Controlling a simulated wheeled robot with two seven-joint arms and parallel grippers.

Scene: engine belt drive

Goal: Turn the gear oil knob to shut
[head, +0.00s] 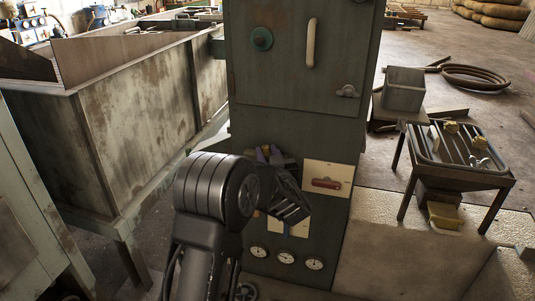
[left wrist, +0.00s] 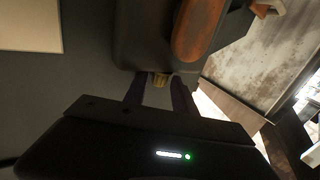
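My left gripper (head: 268,152) reaches the front of the green-grey cabinet (head: 290,110), with my arm rising in front of it and hiding part of the panel. In the left wrist view its two dark fingers (left wrist: 158,92) stand apart. A small brass-coloured piece (left wrist: 158,79), which looks like the knob, shows between the fingertips on the underside of a dark housing. Gaps seem to show on both sides of it. The knob's label and its turn position cannot be read. My right gripper is not in view.
A rusty red-orange part (left wrist: 200,28) lies close by the fingers. A red handle on a pale plate (head: 342,172) sits right of the gripper. Several gauges (head: 286,257) are below. A metal tank (head: 130,120) stands left, and a small table (head: 480,178) stands right.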

